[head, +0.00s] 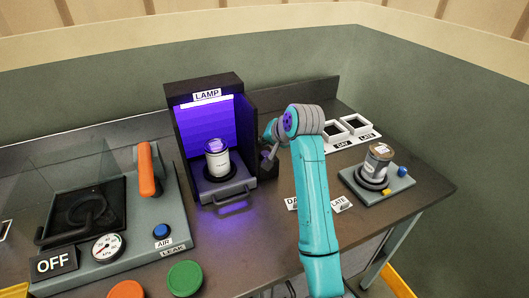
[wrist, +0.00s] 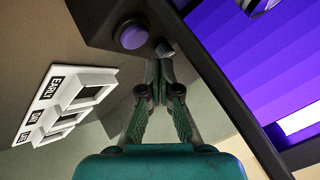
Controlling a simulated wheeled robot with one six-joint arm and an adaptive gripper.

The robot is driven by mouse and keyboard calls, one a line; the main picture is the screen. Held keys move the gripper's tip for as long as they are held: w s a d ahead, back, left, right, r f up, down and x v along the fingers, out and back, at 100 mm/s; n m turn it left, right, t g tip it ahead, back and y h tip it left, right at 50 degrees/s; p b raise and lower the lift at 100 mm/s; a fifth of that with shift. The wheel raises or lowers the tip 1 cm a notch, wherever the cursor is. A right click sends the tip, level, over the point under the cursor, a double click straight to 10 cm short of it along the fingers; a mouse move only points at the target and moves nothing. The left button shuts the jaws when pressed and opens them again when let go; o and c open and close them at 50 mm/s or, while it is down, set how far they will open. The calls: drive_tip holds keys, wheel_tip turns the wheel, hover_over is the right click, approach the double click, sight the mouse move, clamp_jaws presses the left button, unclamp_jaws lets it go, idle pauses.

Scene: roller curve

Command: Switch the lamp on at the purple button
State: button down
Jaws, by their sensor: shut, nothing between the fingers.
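The lamp booth (head: 206,120) glows violet inside, with a bright white strip under its LAMP sign. A white can (head: 219,165) stands on its tray. The round purple button (wrist: 131,36) sits on a dark housing (wrist: 100,20) beside the booth in the wrist view; I cannot make it out in the head view. My gripper (wrist: 159,68) is shut and empty, its fingertips just below and right of the button, close to a small grey block (wrist: 167,50). I cannot tell whether the tips touch anything. In the head view my gripper (head: 268,140) is at the booth's right side, partly hidden.
Labelled trays (head: 346,130) lie behind my arm to the right. A second can (head: 378,160) stands on a grey stand (head: 400,183) with a blue button. The leak station (head: 150,215), with an orange handle and gauge, is on the left. Loose cards lie near my arm.

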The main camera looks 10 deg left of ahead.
sight(266, 154)
wheel_tip(266, 154, up, 5)
drive_tip(key=shift+r, duration=0.1)
idle(0.4)
idle(0.3)
